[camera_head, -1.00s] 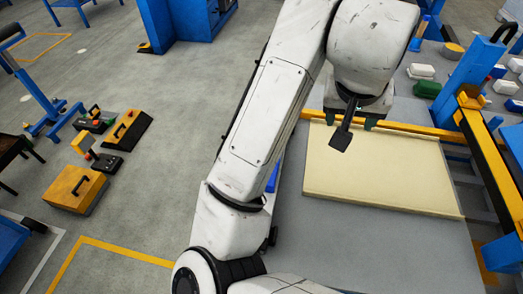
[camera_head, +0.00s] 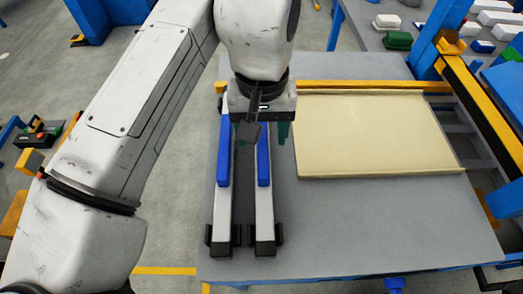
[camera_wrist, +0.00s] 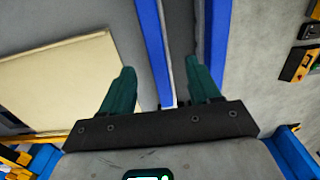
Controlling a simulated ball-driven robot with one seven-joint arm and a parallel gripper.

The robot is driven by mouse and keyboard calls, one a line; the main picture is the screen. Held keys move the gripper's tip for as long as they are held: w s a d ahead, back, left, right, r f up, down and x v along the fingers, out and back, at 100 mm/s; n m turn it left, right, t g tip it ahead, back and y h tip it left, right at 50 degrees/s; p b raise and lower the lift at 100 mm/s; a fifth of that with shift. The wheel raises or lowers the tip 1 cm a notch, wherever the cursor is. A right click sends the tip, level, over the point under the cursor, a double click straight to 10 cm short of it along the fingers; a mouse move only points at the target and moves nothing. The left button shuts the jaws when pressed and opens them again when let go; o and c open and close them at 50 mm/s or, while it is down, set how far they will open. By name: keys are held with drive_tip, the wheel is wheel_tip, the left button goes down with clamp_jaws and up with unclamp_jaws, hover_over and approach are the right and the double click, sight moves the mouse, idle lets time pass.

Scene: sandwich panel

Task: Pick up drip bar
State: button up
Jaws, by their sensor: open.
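Two long pale bars with blue side strips and black end blocks lie side by side on the grey table, the left bar (camera_head: 222,205) and the right bar (camera_head: 263,205). I cannot tell by looks which is the drip bar. My gripper (camera_head: 263,138) is open and empty over the far part of the bars, pointing down, and hides their far ends. In the wrist view, the teal fingers of my gripper (camera_wrist: 160,68) lie to either side of the blue strip (camera_wrist: 153,45) of the bar nearer the panel. The height gap is unclear.
A cream panel (camera_head: 372,135) lies on the table (camera_head: 350,225) right of the bars. A yellow rail (camera_head: 345,86) runs behind it, and a blue-and-yellow frame (camera_head: 480,105) stands at the right. The table's front is clear.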

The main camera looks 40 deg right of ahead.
sight(263, 143)
drive_tip(key=shift+s+f, duration=0.1)
drive_tip(key=shift+f, duration=2.6)
drive_tip(key=shift+c, duration=0.4)
clamp_jaws()
